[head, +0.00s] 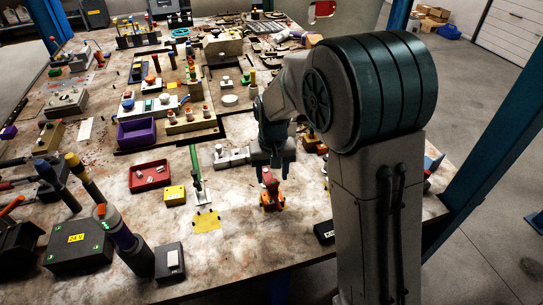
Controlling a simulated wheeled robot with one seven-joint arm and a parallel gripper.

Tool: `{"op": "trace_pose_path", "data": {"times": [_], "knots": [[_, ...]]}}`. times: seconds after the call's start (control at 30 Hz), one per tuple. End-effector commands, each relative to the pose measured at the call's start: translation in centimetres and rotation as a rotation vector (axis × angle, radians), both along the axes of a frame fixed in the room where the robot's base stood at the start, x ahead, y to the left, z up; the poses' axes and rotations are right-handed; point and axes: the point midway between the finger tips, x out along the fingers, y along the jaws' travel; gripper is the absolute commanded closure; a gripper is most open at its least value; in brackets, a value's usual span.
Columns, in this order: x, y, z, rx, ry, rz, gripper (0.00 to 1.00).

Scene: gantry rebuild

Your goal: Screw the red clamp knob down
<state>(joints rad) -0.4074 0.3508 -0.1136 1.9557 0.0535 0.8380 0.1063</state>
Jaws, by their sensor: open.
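A small red-orange clamp-like piece (271,199) stands on the stained table below my arm, near the front middle. Its upper part, where a knob may be, is partly covered by the gripper and too small to make out.
The table (235,240) is bare in front of the clamp piece. A black box (325,232) lies to the right.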

Motion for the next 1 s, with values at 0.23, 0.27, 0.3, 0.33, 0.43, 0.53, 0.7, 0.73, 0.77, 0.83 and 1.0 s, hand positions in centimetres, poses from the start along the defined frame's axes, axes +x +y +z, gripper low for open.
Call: {"op": "trace_pose_path", "data": {"times": [0.23,0.27,0.3,0.33,0.43,0.53,0.7,0.73,0.77,0.83,1.0], "knots": [[0.1,0.2,5.5,0.002,-0.007,0.003,0.49],[0.1,0.2,6.2,0.002,-0.007,0.003,0.49],[0.0,0.2,7.1,0.002,-0.007,0.003,0.49],[0.0,0.2,7.7,0.002,-0.006,0.002,0.49],[0.0,0.2,9.6,0.002,-0.004,0.003,0.49],[0.0,0.2,11.1,0.001,-0.003,0.003,0.49],[-0.1,0.3,12.3,0.000,-0.001,0.003,0.49],[-0.1,0.3,12.4,0.000,0.000,0.003,0.49],[-0.1,0.3,12.5,0.000,0.000,0.003,0.49],[-0.1,0.3,12.5,0.000,0.001,0.003,0.49],[-0.1,0.3,12.5,0.000,0.001,0.003,0.49]]}}
